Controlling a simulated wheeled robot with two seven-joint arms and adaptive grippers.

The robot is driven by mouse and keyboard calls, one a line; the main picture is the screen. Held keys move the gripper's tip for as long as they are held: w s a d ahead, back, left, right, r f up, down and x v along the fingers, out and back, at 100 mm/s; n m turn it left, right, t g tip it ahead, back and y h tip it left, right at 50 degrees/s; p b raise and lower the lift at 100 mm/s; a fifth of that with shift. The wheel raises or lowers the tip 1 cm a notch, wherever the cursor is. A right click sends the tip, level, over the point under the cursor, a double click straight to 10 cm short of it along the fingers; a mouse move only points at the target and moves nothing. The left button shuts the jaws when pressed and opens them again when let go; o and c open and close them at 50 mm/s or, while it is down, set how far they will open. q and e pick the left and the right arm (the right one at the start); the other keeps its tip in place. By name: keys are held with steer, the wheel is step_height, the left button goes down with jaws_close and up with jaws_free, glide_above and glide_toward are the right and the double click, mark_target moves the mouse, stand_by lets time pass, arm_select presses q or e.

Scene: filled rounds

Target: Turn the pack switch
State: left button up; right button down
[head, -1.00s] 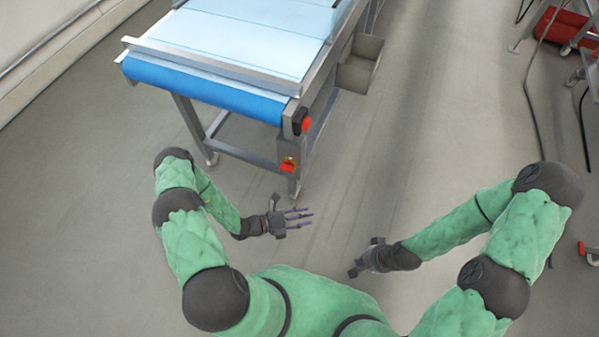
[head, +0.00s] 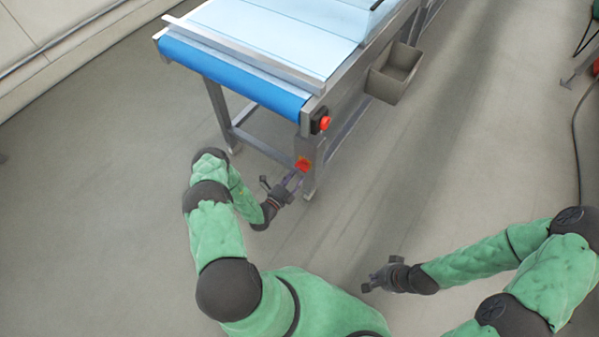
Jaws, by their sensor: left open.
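A red switch (head: 303,165) sits low on the leg at the near right corner of the conveyor (head: 262,45). A second red control (head: 325,122) on a dark box is above it, at the end of the belt. I cannot tell from labels which one is the pack switch. My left gripper (head: 284,184) is open and empty, with its fingers just below and left of the lower red switch. Whether it touches the switch cannot be told. My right gripper (head: 376,281) has its fingers spread and is empty, low over the floor, well away from the conveyor.
A grey open bin (head: 394,75) hangs on the conveyor's right side. The conveyor's metal leg (head: 308,185) stands close to my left gripper. A dark cable lies on the floor at the far right. The floor between my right gripper and the conveyor is clear.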

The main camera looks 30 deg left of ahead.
mark_target(302, 166)
arm_select(q)
steer(key=shift+w+d+b, duration=0.1)
steer(key=shift+w+b, duration=0.2)
steer(key=shift+w, duration=1.3)
jaws_close()
steer(key=shift+d+n+b, duration=0.1)
steer(key=shift+n+b, duration=0.6)
steer(key=shift+n, duration=2.1)
